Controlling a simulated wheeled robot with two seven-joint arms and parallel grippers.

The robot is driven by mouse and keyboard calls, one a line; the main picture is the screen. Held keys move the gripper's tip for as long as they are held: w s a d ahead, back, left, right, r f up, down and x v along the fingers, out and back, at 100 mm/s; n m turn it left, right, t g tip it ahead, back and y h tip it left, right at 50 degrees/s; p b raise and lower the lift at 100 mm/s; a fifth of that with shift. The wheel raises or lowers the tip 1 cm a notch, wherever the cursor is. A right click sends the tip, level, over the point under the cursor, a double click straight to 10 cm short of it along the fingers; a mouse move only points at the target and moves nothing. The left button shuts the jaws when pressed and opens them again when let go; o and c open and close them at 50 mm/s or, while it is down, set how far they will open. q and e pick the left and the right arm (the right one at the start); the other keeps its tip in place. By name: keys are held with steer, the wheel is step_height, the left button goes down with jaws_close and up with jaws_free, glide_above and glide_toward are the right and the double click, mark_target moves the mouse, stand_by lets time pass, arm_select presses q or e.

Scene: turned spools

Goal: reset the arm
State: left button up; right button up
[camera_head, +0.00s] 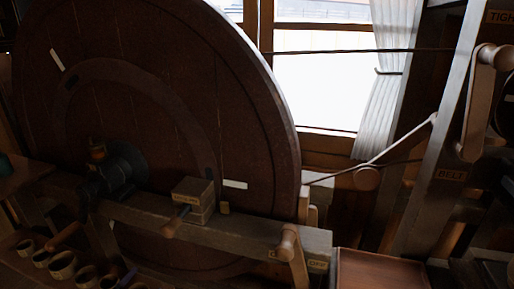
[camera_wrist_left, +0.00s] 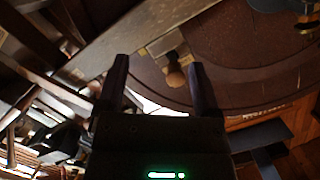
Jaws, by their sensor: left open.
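My left gripper (camera_wrist_left: 158,62) shows in the left wrist view, with its two dark fingers spread apart. A round-ended wooden knob (camera_wrist_left: 175,76) appears between the fingertips in that picture. I cannot tell how far beyond them it is, and nothing is seen gripped. Neither gripper can be made out in the head view. The right gripper is in no view.
A large dark wooden wheel (camera_head: 150,110) fills the head view's left side, behind a wooden beam (camera_head: 250,230) bearing a block (camera_head: 192,197). Small cups (camera_head: 62,266) stand at lower left. A reddish tray (camera_head: 385,272) lies lower right, near a slanted post (camera_head: 435,150).

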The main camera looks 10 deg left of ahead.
arm_select(q)
steer(key=s+d+f+n+g, duration=0.1)
steer(key=s+f+g, duration=0.2)
steer(key=s+f, duration=0.35)
steer(key=s+d+f+n+g+y, duration=0.1)
steer(key=s+f+n+g, duration=0.15)
steer(key=f, duration=0.75)
steer(key=s+d+f+n+g, duration=0.1)
steer(key=s+f+g, duration=0.2)
steer(key=s+f, duration=0.35)
steer(key=s+d+f+g, duration=0.3)
steer(key=s+d+f, duration=0.2)
steer(key=s, duration=0.3)
steer(key=s+d+f+g+h+b, duration=0.1)
steer(key=s+d+f+g, duration=0.3)
steer(key=s+f, duration=0.3)
steer(key=shift+s+d+n, duration=0.35)
steer(key=shift+s+d, duration=0.05)
steer(key=shift+s, duration=0.85)
